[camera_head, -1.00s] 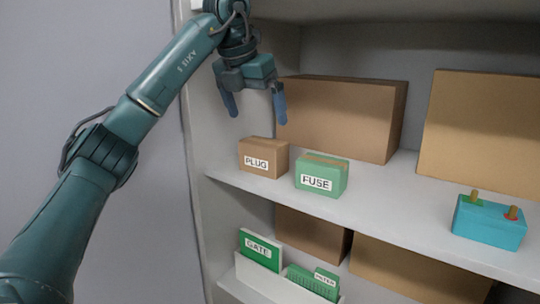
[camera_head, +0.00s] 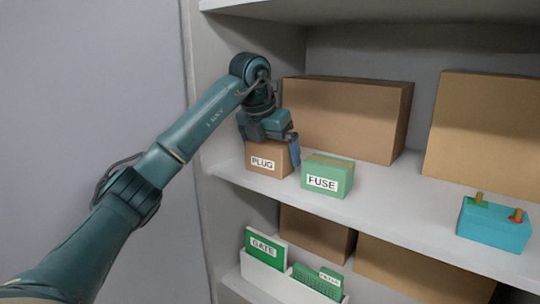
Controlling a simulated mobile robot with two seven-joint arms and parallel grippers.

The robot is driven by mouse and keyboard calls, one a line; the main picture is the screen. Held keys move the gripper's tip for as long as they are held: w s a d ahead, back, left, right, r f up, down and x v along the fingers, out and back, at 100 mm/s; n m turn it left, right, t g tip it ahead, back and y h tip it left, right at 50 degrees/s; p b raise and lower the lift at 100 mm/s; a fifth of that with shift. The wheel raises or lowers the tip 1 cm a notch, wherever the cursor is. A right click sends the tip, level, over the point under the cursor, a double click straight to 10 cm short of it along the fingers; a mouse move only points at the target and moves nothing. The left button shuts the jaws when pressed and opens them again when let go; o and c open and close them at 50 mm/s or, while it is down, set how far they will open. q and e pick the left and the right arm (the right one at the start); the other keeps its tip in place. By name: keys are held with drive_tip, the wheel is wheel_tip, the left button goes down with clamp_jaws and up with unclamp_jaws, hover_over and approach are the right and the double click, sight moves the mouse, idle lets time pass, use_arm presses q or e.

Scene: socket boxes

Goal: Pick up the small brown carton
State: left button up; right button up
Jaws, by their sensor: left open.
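The small brown carton (camera_head: 267,158), labelled PLUG, stands on the upper shelf near its left end. My left gripper (camera_head: 270,147) is open and has come down over the carton from above. One finger shows at the carton's right side, between it and the green FUSE box (camera_head: 327,177). The other finger is hard to make out near the carton's left side. The gripper's body hides the carton's top. I cannot tell whether the fingers touch the carton. My right gripper is not in view.
Large brown boxes (camera_head: 345,118) stand behind on the same shelf (camera_head: 385,205). A blue box with two posts (camera_head: 493,224) stands at the right. The lower shelf holds a white tray (camera_head: 268,276) with green cards. The shelf unit's left wall is close to my arm.

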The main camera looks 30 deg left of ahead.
use_arm(q)
drive_tip(key=c, duration=1)
drive_tip(key=shift+c, duration=0.2)
drive_tip(key=shift+r, duration=0.15)
